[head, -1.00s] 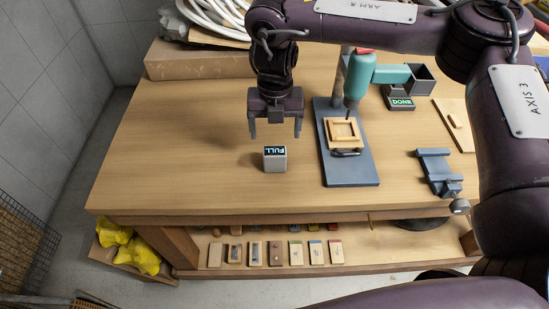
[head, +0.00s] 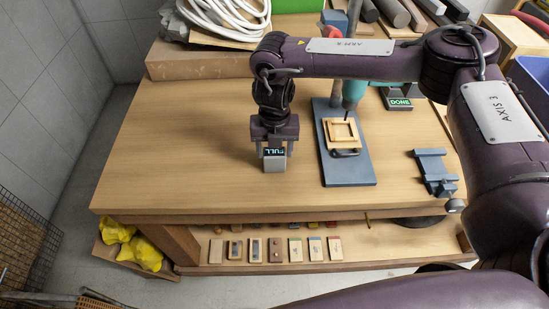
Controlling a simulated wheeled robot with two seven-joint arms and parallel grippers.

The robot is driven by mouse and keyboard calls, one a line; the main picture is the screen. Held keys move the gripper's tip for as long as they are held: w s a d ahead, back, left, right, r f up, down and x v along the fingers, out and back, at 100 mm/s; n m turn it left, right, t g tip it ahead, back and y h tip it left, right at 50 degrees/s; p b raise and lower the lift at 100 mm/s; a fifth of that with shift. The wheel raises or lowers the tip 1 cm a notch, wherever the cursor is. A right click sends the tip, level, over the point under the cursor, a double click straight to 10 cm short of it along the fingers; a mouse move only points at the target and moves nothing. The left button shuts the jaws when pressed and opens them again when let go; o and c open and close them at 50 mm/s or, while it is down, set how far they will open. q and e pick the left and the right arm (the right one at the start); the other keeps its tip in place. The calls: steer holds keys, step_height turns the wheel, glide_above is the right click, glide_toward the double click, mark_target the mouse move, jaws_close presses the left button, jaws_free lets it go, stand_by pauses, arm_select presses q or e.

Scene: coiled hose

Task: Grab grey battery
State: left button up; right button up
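The grey battery (head: 275,164) is a small upright block whose dark top display reads "FULL". It stands on the wooden workbench (head: 180,165), left of the drill stand. My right gripper (head: 275,153) comes down over it from above. Its two fingers are drawn in at the battery's left and right sides and look shut on it. No lift off the bench can be seen. My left gripper is not in view.
The blue-grey drill stand (head: 347,172) with a wooden frame (head: 341,135) is just right of the battery. A "DONE" display (head: 400,102) and a blue vise-like fixture (head: 434,172) are further right. A coiled white hose (head: 225,18) lies at the back. The bench's left side is clear.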

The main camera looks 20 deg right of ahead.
steer(key=c, duration=0.7)
steer(key=shift+w, duration=0.1)
